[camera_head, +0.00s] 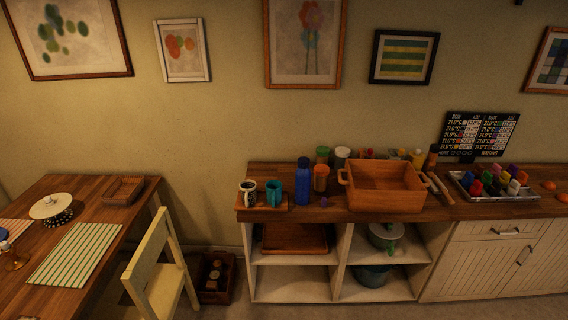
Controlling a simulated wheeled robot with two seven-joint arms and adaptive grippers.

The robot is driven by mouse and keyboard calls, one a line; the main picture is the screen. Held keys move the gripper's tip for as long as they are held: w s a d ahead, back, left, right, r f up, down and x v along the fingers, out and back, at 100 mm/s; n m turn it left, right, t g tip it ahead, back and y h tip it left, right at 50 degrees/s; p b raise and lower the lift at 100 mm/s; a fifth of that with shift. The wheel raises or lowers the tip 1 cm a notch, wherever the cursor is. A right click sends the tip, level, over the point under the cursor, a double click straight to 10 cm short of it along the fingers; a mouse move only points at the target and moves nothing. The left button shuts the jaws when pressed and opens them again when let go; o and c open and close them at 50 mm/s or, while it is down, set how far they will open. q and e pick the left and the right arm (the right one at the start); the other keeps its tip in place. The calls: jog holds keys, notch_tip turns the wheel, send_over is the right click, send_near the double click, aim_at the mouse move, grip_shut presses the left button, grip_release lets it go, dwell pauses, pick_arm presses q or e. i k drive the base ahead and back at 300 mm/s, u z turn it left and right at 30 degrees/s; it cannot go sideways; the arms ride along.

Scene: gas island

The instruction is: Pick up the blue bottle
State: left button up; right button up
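The blue bottle (303,183) stands upright on the wooden counter (460,208), near its front edge. A teal mug (273,192) is close to its left, and an orange jar (321,178) is close to its right and slightly behind. A small purple item (323,201) lies at its lower right. Neither of my grippers shows in the head view.
A wooden crate (385,199) stands right of the bottle, with jars behind it. A patterned mug (249,193) is at the counter's left end. A yellow chair (152,262) and a dining table (140,208) are at left. Open shelves (290,283) lie below the counter.

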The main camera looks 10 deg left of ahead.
aim_at(303, 176)
jog(key=u, duration=0.4)
jog(key=i, duration=1.7)
jog(key=u, duration=0.35)
